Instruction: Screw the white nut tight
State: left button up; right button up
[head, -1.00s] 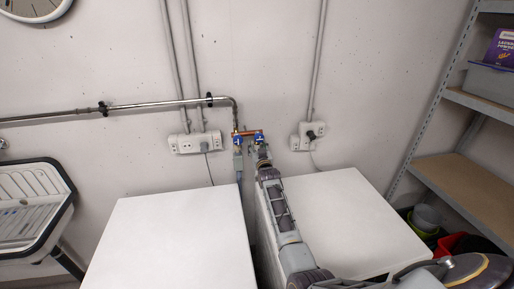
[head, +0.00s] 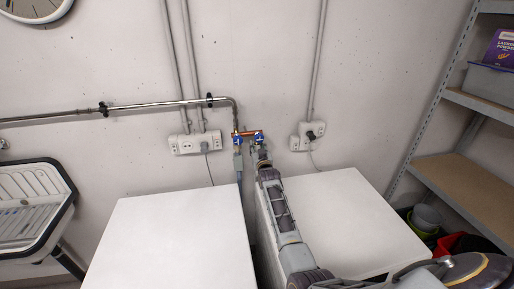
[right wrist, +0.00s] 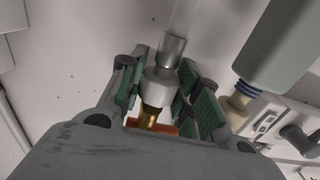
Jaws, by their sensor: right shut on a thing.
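My right gripper (head: 261,158) reaches up between the two white machines to the taps on the wall. In the right wrist view its green-padded fingers (right wrist: 163,92) stand on either side of the pale white-grey nut (right wrist: 158,86) and are shut on it. The nut sits in line with a brass fitting (right wrist: 150,115), with a grey metal sleeve (right wrist: 171,50) and a pale hose on its other side. Pad contact is partly hidden. In the head view the nut is too small to make out. My left gripper is not in view.
Blue-handled taps (head: 238,141) sit on a copper pipe (head: 247,132). White machines stand left (head: 170,240) and right (head: 345,215). A shelf (head: 460,185) is at right.

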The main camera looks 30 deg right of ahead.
jog(key=shift+w+d+r+y, duration=0.1)
jog(key=shift+r+y, duration=0.2)
dwell(0.4)
jog(key=shift+n+y+p, duration=0.6)
jog(key=shift+p, duration=0.15)
jog(key=shift+w+r+n+t+y, duration=0.1)
jog(key=shift+n+t+y, duration=0.2)
jog(key=shift+t+y, duration=0.1)
jog(key=shift+n+y, duration=0.3)
jog(key=shift+y, duration=0.2)
jog(key=shift+n+y, duration=0.3)
jog(key=shift+y, duration=0.2)
jog(key=shift+n+y, duration=0.3)
jog(key=shift+y, duration=0.2)
jog(key=shift+a+n+y+b, duration=0.2)
jog(key=shift+n+y+b, duration=0.8)
jog(key=shift+y, duration=0.4)
jog(key=shift+f+g+y+b, duration=0.2)
jog(key=shift+g+y+b, duration=0.1)
jog(key=shift+g+b, duration=0.1)
